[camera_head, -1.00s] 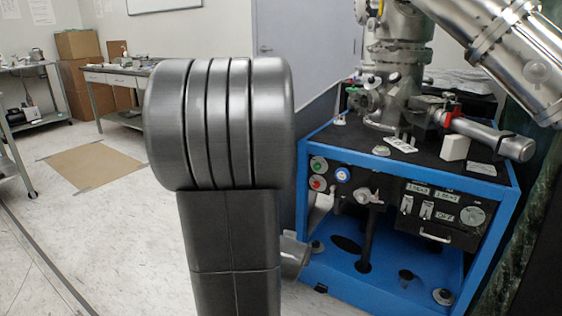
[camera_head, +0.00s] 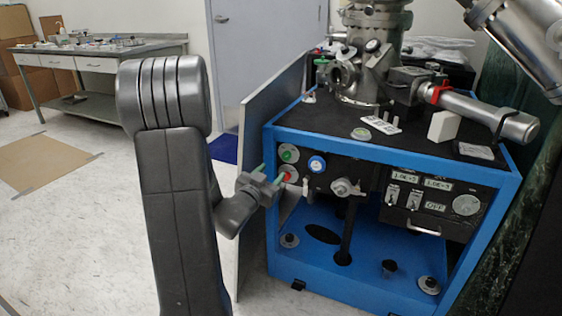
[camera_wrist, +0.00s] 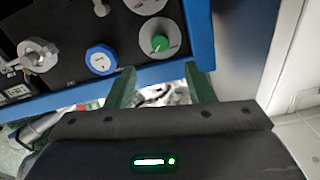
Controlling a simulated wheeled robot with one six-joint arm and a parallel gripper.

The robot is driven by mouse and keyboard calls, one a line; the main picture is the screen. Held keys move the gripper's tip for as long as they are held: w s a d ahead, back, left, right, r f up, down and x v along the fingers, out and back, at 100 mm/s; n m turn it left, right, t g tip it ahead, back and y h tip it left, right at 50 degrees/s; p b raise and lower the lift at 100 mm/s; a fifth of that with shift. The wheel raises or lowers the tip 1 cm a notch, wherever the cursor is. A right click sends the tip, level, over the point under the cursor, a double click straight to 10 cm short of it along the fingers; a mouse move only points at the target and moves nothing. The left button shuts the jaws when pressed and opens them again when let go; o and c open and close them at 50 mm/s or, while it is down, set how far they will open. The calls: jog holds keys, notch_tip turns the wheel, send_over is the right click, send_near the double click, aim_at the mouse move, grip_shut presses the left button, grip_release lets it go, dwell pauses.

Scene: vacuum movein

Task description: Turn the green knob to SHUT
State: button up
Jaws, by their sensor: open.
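The green knob (camera_head: 289,155) sits on a round pale plate at the left end of the blue machine's black front panel. In the wrist view the green knob (camera_wrist: 160,43) has a pale pointer line and small lettering I cannot read. My gripper (camera_head: 270,172) is open and empty in front of the panel's left end, near the green and red knobs. In the wrist view my gripper (camera_wrist: 158,72) has its two green fingers apart, below the knob in the picture, and the knob lies between their lines. No contact shows.
A red knob (camera_head: 287,175) is just below the green one, and a blue knob (camera_head: 317,164) is to its right. A metal valve (camera_head: 345,187) sticks out farther right. A grey panel (camera_head: 262,110) stands along the machine's left side.

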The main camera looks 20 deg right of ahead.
aim_at(285, 157)
jog(key=b+x, duration=0.1)
jog(key=x, duration=0.8)
jog(key=shift+w, duration=0.1)
jog(key=c, duration=1)
